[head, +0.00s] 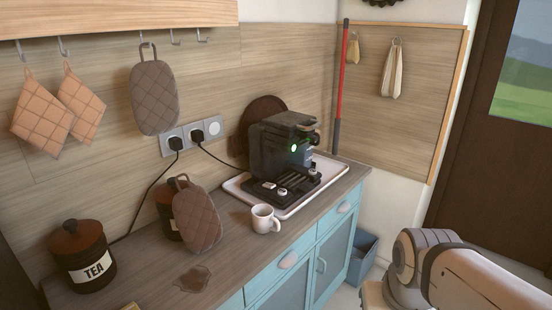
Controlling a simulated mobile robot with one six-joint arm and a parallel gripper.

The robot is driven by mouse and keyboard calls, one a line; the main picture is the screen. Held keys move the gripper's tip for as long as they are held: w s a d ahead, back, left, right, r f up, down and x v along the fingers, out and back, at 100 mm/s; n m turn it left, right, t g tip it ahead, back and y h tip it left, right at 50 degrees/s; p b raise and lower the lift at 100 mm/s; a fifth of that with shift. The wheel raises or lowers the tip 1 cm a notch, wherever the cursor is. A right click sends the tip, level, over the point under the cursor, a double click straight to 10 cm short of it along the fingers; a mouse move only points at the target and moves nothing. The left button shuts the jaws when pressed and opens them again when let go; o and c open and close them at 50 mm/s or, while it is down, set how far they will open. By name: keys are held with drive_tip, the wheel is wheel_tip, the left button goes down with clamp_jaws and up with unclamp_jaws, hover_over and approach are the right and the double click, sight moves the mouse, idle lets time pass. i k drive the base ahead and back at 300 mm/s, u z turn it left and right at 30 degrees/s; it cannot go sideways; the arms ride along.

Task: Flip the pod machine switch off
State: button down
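The pod machine (268,150) is dark grey and stands on a white tray (239,186) at the far end of the counter, near the corner. A round green light (293,148) glows on its side. I cannot tell whether this light is on its switch. Small pale items lie on the dark base in front of the machine. Links of my arm show at the lower right, away from the machine. My gripper is out of the frame.
A white mug (264,218) stands just in front of the tray. A quilted mitt (197,219) leans against a jar. A TEA jar (81,256) is at left; a brown spill (194,279) lies nearby. Two plugs fill the wall sockets (190,136). A blue bin (362,257) is beyond the cabinet.

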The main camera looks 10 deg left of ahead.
sight(267, 185)
drive_tip(key=u, duration=0.1)
drive_tip(key=i, duration=0.7)
drive_tip(key=u, duration=0.45)
drive_tip(key=k, duration=0.9)
drive_tip(key=u, duration=0.15)
drive_tip(key=i, duration=0.9)
drive_tip(key=z, duration=0.05)
